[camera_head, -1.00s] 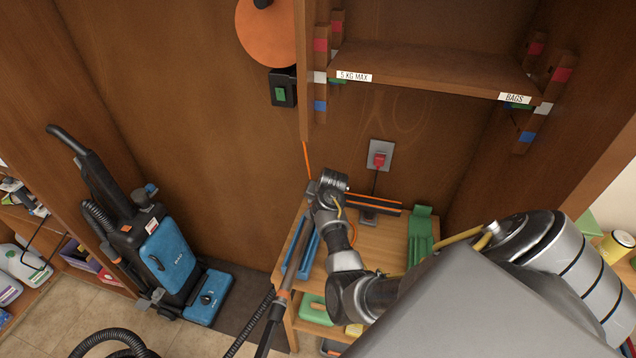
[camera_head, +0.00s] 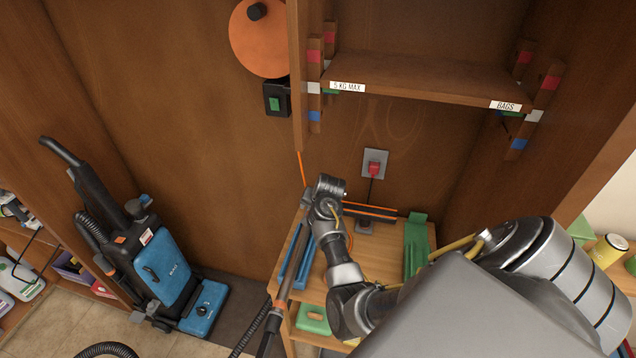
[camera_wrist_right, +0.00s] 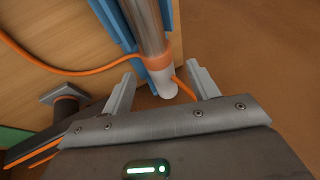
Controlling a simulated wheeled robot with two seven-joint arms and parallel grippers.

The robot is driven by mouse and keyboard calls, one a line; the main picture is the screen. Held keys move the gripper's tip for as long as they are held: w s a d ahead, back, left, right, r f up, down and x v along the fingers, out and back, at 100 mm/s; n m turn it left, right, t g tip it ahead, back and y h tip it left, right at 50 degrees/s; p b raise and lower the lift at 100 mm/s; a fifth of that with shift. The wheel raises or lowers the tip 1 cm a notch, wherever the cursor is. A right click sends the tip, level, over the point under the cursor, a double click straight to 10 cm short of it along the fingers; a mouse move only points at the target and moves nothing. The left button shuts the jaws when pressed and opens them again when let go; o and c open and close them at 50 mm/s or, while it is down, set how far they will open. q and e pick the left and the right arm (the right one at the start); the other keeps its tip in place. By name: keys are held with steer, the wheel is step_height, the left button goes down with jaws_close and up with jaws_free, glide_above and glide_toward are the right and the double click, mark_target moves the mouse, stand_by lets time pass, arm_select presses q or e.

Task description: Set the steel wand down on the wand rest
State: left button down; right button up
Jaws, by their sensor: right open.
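The steel wand (camera_head: 288,268) lies along the blue wand rest (camera_head: 305,262) on the small wooden table, sloping toward the lower left, where a dark hose joins it. In the right wrist view the wand (camera_wrist_right: 147,25) runs between the blue walls of the rest (camera_wrist_right: 110,18). Its orange collar and pale end lie between my fingers. My right gripper (camera_wrist_right: 160,97) is open, one finger on each side of that end, with visible gaps. In the head view my right wrist hides the wand's far end. My left gripper is not in view.
A green rack (camera_head: 416,245) stands on the table's right side. An orange cord (camera_wrist_right: 50,65) crosses the tabletop near the wand. A red plug sits in the wall socket (camera_head: 375,163) behind. A blue upright vacuum (camera_head: 165,265) stands left, and a shelf (camera_head: 420,75) hangs above.

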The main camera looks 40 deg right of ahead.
steer(key=v, duration=0.8)
steer(key=shift+r, duration=0.2)
steer(key=shift+s+r+p, duration=0.1)
steer(key=shift+p, duration=0.25)
step_height(320, 180, up, 9)
steer(key=p, duration=0.6)
